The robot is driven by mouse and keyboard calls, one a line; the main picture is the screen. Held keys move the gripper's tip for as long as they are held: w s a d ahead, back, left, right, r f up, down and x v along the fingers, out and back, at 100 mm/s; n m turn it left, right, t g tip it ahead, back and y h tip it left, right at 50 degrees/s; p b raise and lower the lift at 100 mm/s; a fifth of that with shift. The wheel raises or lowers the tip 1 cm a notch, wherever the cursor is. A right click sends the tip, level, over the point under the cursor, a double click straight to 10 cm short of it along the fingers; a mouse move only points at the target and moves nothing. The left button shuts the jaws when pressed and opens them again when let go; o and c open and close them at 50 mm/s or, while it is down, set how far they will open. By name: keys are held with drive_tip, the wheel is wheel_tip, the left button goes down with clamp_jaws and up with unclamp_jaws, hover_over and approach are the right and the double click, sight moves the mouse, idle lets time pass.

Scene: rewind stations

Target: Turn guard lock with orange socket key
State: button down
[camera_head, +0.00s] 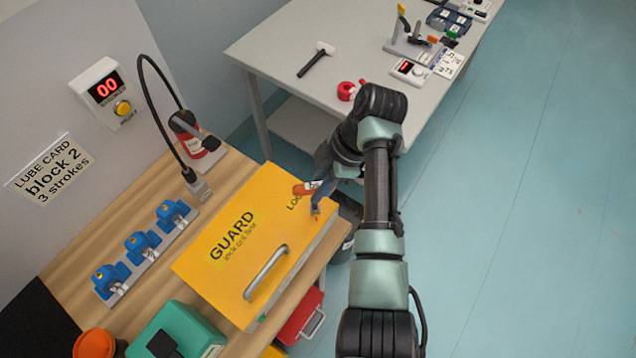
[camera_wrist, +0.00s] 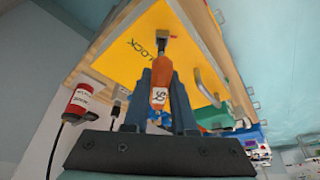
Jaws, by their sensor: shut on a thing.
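The yellow guard (camera_head: 262,222) lies shut on the wooden bench, with a grey handle (camera_head: 265,272) and a partly hidden "LOCK" label near its right corner. My gripper (camera_head: 314,180) is above that corner, shut on the orange socket key (camera_head: 303,189). In the wrist view the key's orange handle (camera_wrist: 158,97) sits between my two dark fingers, and its grey socket end (camera_wrist: 163,31) points at the guard (camera_wrist: 150,42) beside the "LOCK" lettering. The socket covers the lock spot. I cannot tell whether it is seated on the lock or just above it.
Blue fittings (camera_head: 142,244) stand in a row left of the guard. A black hose with a grey coupler (camera_head: 198,187) and a red bottle (camera_head: 188,135) are behind it. A green box (camera_head: 178,332) is in front. A grey table (camera_head: 290,62) stands beyond; open floor is right.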

drive_tip(key=shift+f+b, duration=0.45)
drive_tip(key=shift+f, duration=0.15)
idle(0.5)
